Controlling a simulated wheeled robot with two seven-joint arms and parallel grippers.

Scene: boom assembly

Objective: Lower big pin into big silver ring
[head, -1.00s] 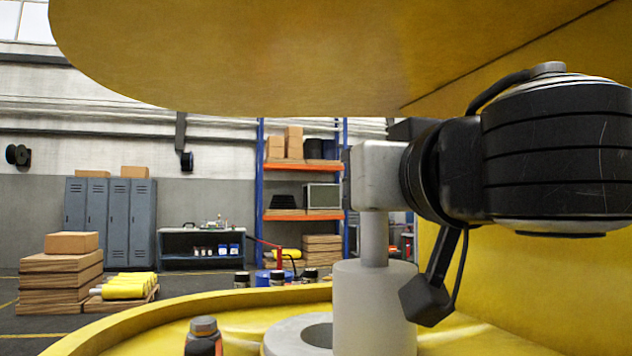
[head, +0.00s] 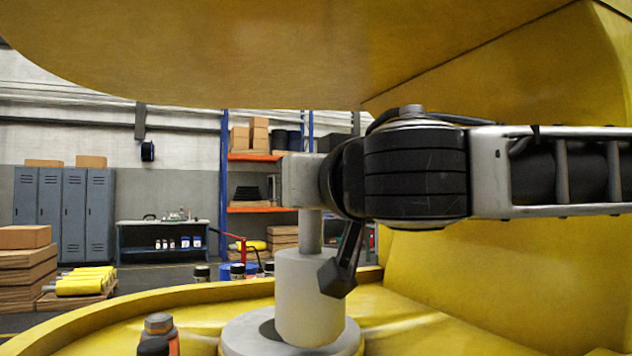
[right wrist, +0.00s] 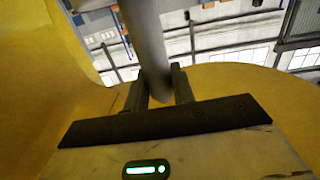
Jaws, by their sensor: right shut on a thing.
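The big pin (head: 305,290) is a pale grey upright cylinder with a thinner shaft on top. My right gripper (right wrist: 158,90) is shut on the grey shaft (right wrist: 147,45) in the right wrist view. In the head view its pale block (head: 300,180) sits above the pin. The big silver ring (head: 240,343) lies flat on yellow metal below, its dark hole partly hidden by the pin. The pin's lower end overlaps the ring's right part in the picture and looks off to the right of the hole's middle. I cannot tell the gap between them. My left gripper is out of view.
A yellow plate (head: 230,50) hangs over the scene, and a yellow wall (head: 510,270) stands at the right. A raised yellow rim (head: 110,315) curves behind the ring. A bottle-like orange and black object (head: 160,328) stands left of the ring. Lockers and shelves are far behind.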

